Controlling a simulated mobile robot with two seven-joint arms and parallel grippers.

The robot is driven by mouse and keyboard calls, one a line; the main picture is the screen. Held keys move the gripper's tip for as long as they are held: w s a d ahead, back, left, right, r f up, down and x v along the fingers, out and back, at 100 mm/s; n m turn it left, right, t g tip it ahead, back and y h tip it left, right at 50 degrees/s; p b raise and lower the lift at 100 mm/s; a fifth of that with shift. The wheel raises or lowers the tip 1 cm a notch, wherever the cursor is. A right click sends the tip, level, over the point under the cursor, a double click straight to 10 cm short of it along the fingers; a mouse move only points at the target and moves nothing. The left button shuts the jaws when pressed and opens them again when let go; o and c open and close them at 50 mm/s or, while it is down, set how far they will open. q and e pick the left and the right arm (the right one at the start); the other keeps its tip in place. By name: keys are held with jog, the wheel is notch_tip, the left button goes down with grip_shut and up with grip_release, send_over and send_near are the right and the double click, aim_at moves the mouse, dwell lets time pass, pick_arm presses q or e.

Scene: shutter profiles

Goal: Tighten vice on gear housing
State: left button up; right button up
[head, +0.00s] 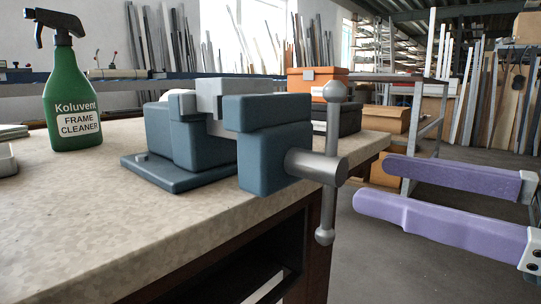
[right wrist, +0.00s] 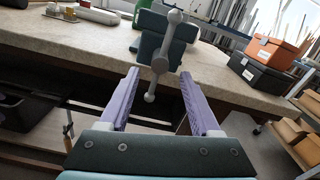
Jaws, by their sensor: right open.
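The blue-grey vice (head: 265,158) is mounted at the table's corner and also shows at the top of the right wrist view (right wrist: 150,45). A light grey block (head: 222,92) sits at its jaws; I cannot tell how firmly it is held, or its full shape. The vice handle (head: 328,212) is a grey bar with ball ends, standing nearly upright through the screw end. My right gripper (head: 365,185) is open and empty, its purple fingers to the right of the handle and apart from it. In the right wrist view the handle (right wrist: 172,40) lies ahead, beyond the fingertips. My left gripper is not in view.
A green spray bottle (head: 70,95) stands left of the vice on the stone-like tabletop (head: 110,225). An orange box (right wrist: 272,50) and black box (right wrist: 257,73) are stacked at the right. Open floor lies right of the table.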

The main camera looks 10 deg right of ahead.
aim_at(357, 174)
jog(key=p+x, duration=0.1)
jog(key=x, duration=0.2)
jog(key=p+x, duration=0.2)
jog(key=shift+w+a+r, duration=0.2)
jog(key=shift+w, duration=0.1)
jog(key=shift+w+a+f, duration=0.2)
jog(key=shift+w+a, duration=0.25)
jog(key=shift+w, duration=0.05)
grip_shut()
dwell(0.9)
